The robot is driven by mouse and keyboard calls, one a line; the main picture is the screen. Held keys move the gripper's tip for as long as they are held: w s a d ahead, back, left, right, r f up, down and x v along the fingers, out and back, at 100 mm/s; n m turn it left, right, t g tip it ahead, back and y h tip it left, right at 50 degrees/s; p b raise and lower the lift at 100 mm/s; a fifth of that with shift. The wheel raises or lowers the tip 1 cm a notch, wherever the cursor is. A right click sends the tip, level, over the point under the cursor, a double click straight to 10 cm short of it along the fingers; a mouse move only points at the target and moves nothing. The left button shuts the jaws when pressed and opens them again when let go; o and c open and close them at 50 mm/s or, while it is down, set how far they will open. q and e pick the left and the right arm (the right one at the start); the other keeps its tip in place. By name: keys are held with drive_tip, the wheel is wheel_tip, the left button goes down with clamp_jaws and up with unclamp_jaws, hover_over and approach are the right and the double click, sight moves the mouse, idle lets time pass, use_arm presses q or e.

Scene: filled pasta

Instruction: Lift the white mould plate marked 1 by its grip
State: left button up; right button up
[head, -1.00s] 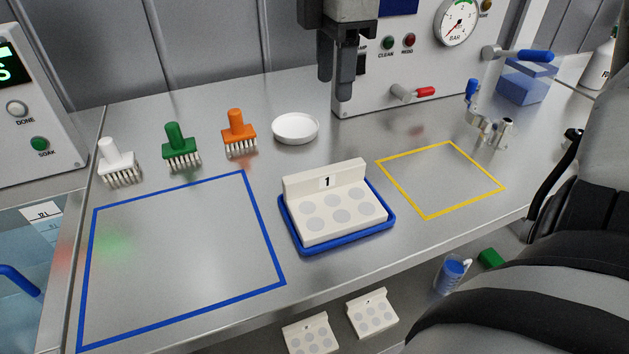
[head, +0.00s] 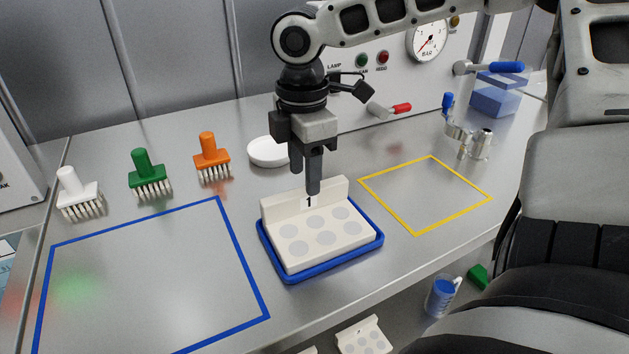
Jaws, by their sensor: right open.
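The white mould plate marked 1 (head: 291,241) lies in a blue tray (head: 320,270) at the middle of the steel bench, its raised back grip (head: 279,206) standing upright with the number on it. My right gripper (head: 306,184) points down just above and at the grip, fingers open. One finger hangs in front of the number's upper part and the other is at the far side. I cannot tell whether either finger touches the grip. My left gripper is not in view.
White (head: 77,190), green (head: 147,172) and orange (head: 211,155) brushes and a white dish (head: 268,151) stand behind. A blue outline (head: 140,220) at left and a yellow outline (head: 428,194) at right enclose free bench. Metal fittings (head: 470,140) stand at right.

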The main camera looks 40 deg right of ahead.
sight(318, 221)
wheel_tip(318, 221, down, 4)
drive_tip(key=shift+s+f+b, duration=0.1)
drive_tip(key=shift+f+b, duration=0.1)
drive_tip(key=shift+b, duration=0.1)
clamp_jaws()
drive_tip(key=shift+r, duration=0.15)
